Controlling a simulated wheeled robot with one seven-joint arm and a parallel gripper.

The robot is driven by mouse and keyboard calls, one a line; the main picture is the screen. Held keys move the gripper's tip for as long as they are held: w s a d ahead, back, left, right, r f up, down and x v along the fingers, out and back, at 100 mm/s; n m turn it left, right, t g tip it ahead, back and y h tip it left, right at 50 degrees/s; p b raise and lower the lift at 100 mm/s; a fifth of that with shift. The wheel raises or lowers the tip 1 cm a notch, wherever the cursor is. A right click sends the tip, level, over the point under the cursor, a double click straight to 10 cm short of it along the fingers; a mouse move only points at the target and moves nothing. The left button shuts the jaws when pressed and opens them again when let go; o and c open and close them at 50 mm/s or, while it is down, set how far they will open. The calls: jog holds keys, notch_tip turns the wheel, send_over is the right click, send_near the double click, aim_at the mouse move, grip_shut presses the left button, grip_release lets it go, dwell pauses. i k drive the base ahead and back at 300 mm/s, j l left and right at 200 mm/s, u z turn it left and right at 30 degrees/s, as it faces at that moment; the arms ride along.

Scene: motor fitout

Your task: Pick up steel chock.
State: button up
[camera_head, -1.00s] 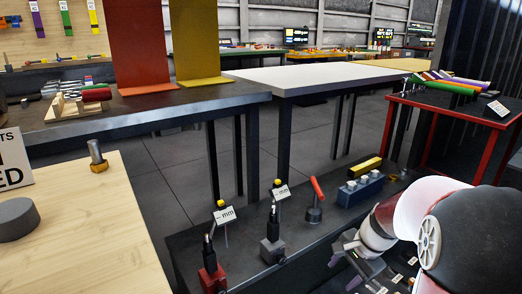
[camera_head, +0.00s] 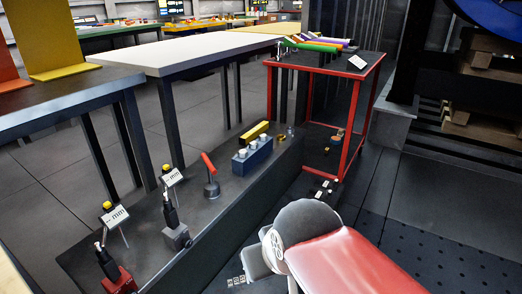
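I cannot make out a thing that is surely the steel chock in this view. A grey block (camera_head: 177,238) stands at the foot of a black upright on the low dark bench, but I cannot tell whether it is a chock or a stand's base. My arm reaches in from the lower right, with a red link and a grey joint. Grey parts beyond the joint (camera_head: 254,263) may belong to my gripper. Its fingertips are not clearly seen, and no held thing shows.
The low dark bench (camera_head: 140,215) holds a red-based stand (camera_head: 120,281), a red-handled tool (camera_head: 210,175), a blue block with white-topped pieces (camera_head: 252,156) and a yellow bar (camera_head: 254,132). A red-framed cart (camera_head: 345,135) stands beyond. Perforated dark floor (camera_head: 440,235) is open at right.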

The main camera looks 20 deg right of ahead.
aim_at(327, 182)
jog(key=i+l+z, duration=0.15)
jog(key=l+z, duration=0.25)
jog(key=i+l+z, duration=0.2)
jog(key=l+z, duration=0.2)
